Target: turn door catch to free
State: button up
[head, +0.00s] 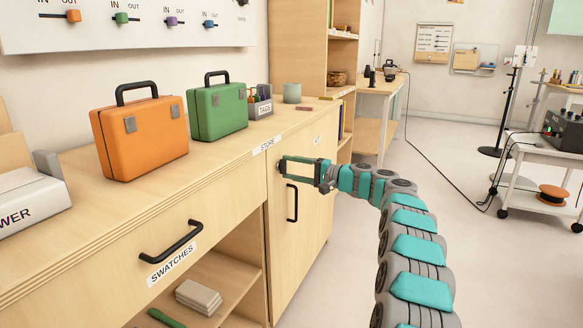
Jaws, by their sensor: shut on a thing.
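My gripper (298,165) is at the upper part of the light wooden cupboard door (290,232), just below the counter edge. Its teal fingers point left and are shut on a small dark piece, the door catch (281,166), near the door's left edge. The fingers hide part of the catch, so I cannot tell which way it is turned. The door looks closed. Its black bar handle (292,203) stands below the gripper and is free. A label reading STORE (266,145) is on the counter edge above.
An orange case (140,137), a green case (217,112) and a grey TAPE box (260,106) stand on the counter. A drawer with a black handle (171,241) is at the left, over an open shelf. The floor to the right is clear up to a white cart (540,160).

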jog(key=o, duration=1.4)
jog(key=b+v, duration=0.1)
jog(key=v, duration=0.7)
